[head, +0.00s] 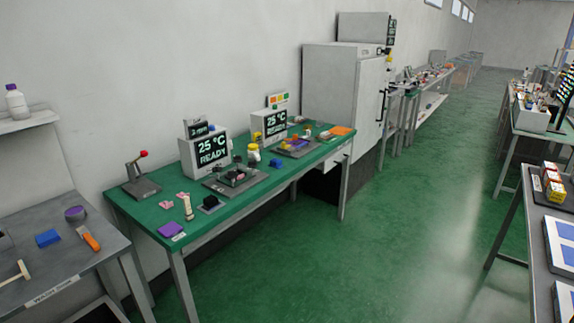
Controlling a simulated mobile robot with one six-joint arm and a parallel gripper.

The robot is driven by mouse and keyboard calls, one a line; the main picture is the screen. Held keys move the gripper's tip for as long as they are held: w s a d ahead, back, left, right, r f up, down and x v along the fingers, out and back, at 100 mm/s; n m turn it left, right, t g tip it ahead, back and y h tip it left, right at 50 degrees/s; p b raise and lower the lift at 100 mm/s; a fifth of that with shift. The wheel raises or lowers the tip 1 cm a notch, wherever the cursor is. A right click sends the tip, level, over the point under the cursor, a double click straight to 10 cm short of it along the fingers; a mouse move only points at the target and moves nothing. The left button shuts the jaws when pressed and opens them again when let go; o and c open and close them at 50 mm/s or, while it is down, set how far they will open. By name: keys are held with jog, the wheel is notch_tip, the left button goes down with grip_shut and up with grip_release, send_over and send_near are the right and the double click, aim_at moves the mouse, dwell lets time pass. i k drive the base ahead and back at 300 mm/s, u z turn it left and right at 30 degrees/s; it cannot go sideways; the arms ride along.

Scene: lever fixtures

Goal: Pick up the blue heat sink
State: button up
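A small blue object (275,163), perhaps the blue heat sink, lies on the green-topped workbench (165,213), right of the middle and close to the front edge. It is too small to make out fins. A second blue block (48,238) lies flat on the grey table at the lower left; it looks plain, and I cannot tell whether it is a heat sink. My gripper is not in view.
Two displays reading 25 °C READY (212,150) stand at the bench's back. A dark block (210,202), a purple block (171,229), a lever fixture (140,180) and a yellow-capped bottle (253,153) share the bench. Green floor (400,240) is clear before it.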

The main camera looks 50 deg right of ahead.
aim_at(275, 163)
jog(key=u, duration=1.35)
jog(key=k, duration=0.1)
jog(key=z, duration=2.95)
jog(key=k, duration=0.9)
jog(key=u, duration=0.15)
jog(key=i, duration=0.9)
jog(key=z, duration=0.05)
